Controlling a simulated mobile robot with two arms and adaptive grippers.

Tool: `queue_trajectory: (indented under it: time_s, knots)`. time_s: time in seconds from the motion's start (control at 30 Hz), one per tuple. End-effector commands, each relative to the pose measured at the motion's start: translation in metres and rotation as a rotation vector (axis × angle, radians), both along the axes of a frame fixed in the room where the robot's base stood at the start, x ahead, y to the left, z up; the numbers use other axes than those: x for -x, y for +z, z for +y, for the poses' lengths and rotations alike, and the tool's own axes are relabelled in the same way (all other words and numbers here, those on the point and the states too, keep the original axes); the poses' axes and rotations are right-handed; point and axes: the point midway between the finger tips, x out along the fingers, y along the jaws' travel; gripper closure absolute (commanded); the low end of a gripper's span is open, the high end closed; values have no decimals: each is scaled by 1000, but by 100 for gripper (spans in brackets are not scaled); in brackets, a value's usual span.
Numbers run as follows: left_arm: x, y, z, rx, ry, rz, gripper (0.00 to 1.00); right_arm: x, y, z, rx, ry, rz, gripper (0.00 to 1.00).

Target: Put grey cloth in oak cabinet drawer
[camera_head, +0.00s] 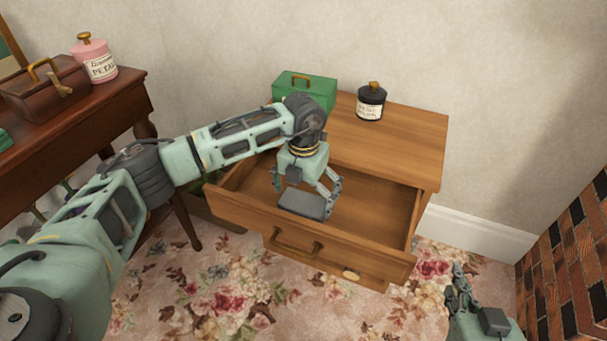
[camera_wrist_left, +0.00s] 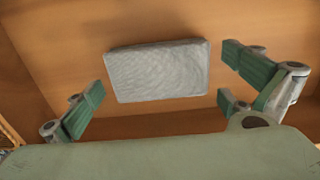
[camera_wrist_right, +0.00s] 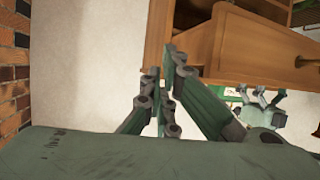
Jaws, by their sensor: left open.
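The grey cloth (camera_head: 302,204) is a folded rectangular pad inside the pulled-out drawer (camera_head: 385,266) of the oak cabinet (camera_head: 395,150). In the left wrist view the cloth (camera_wrist_left: 158,70) lies flat on the drawer floor, apart from the fingers. My left gripper (camera_head: 305,200) points down into the drawer right above the cloth, with its fingers open on either side. My right gripper (camera_head: 460,280) is at the lower right, outside the drawer. In the right wrist view its fingers (camera_wrist_right: 162,75) are together, with nothing visible between them.
A green box (camera_head: 305,90) and a black lidded jar (camera_head: 371,102) stand on the cabinet top. A dark wooden table (camera_head: 75,115) at left holds a brown case (camera_head: 45,90) and a pink jar (camera_head: 95,62). A brick fireplace (camera_head: 570,260) is at right. Flowered carpet lies in front.

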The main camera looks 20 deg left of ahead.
Motion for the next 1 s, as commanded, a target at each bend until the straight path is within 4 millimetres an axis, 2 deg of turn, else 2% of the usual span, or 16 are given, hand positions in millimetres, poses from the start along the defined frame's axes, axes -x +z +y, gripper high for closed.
queue_trajectory:
  time_s: [0.03, 0.3, 0.5, 0.7, 1.0]
  knots:
    - [0, 12, 0, 0, 0, -2, 0, 6, -6, -3, 12, -3, 49, 100]
    - [0, 62, 0, -2, 0, -2, 0, 48, -53, -21, 79, -25, 339, 100]
    - [0, 90, 0, -1, 0, -1, 0, 79, -74, -32, 114, -36, 500, 100]
    - [0, 102, 0, -1, 0, 0, 0, 94, -83, -37, 130, -42, 572, 100]
    - [0, 103, 0, -1, 1, 1, 0, 96, -84, -38, 132, -43, 584, 100]
